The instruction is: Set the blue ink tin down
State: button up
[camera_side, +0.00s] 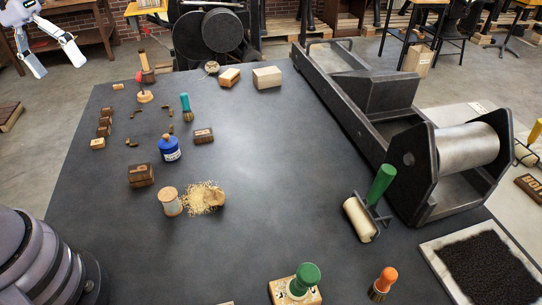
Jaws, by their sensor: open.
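My gripper (56,58) is at the top left corner of the view, raised and well apart from the tin. Its two fingers are spread open and nothing is between them.
A wooden block (141,174), a spool (170,201) with shavings (205,197) and a teal-handled tool (186,106) stand near the tin. The black press (375,110) fills the right side. A green-handled roller (367,210) lies beside it. The table's middle is clear.

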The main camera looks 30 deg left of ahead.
jog(key=s+r+m+t+y, duration=0.2)
jog(key=s+m+t, duration=0.1)
jog(key=s, duration=0.3)
jog(key=shift+s+a+m+t, duration=0.15)
jog(key=shift+s+m+t, duration=0.25)
jog(key=shift+t, duration=0.1)
